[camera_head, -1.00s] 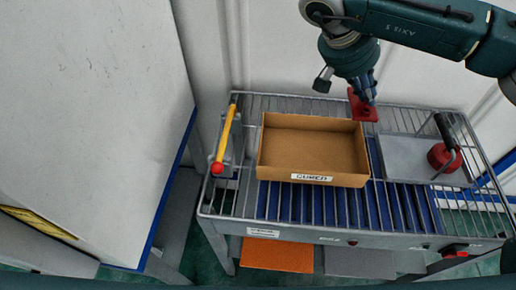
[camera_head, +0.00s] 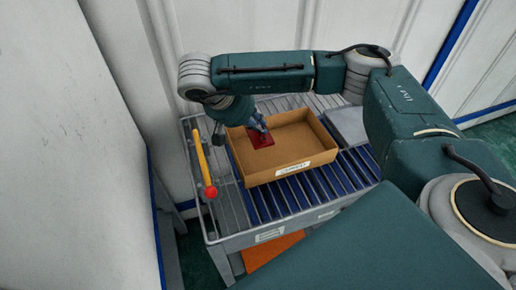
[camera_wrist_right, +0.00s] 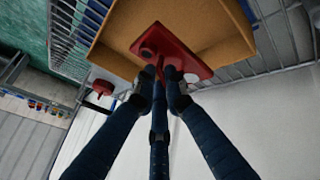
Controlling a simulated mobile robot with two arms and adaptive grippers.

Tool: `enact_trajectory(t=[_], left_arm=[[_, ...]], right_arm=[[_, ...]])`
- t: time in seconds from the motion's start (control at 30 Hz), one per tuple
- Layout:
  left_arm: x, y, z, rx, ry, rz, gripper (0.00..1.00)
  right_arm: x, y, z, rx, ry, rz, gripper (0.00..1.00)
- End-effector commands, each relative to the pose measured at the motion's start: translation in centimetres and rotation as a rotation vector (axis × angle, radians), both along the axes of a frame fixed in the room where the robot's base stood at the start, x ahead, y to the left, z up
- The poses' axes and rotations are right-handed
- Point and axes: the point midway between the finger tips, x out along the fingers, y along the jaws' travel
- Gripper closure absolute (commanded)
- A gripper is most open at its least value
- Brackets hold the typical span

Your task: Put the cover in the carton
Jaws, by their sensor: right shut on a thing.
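The cover is a red flat plate (camera_head: 260,139) with a raised part. In the head view it is over the left part of the open cardboard carton (camera_head: 292,173). My right gripper (camera_head: 262,126) is shut on the cover, which also shows in the right wrist view (camera_wrist_right: 186,62) in front of the fingertips (camera_wrist_right: 164,82). The carton wall shows behind it in the wrist view (camera_wrist_right: 225,18). Whether the cover touches the carton floor cannot be told. The carton looks otherwise empty. My left gripper is not in view.
The carton stands on a wire-and-roller table (camera_head: 228,222). A yellow lever with a red knob (camera_head: 203,165) stands left of the carton. A grey plate (camera_head: 347,124) lies to its right, partly behind my right arm. A white wall is close at the back.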

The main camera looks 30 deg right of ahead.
Motion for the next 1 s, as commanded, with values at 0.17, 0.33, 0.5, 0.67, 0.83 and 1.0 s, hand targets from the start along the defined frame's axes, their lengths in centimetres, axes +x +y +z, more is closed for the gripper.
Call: enact_trajectory(t=[0.17, 0.33, 0.5, 0.67, 0.83, 1.0], left_arm=[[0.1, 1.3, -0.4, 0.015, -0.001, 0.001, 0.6], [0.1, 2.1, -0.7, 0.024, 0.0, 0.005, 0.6], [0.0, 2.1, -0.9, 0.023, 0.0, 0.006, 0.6], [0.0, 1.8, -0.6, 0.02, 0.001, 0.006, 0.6], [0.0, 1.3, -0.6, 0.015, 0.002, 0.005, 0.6], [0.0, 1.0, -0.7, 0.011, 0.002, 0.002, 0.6]], right_arm=[[-0.1, 0.1, -4.3, 0.002, 0.005, -0.001, 1.0], [0.0, 0.1, -6.5, 0.001, 0.0, 0.0, 1.0], [-0.1, 0.1, -7.9, 0.001, 0.002, 0.0, 1.0], [-0.1, 0.1, -9.9, 0.0, 0.002, 0.0, 1.0], [0.1, 0.0, -10.4, 0.0, -0.002, 0.001, 1.0], [0.1, 0.0, -10.4, 0.0, -0.002, 0.001, 1.0]])
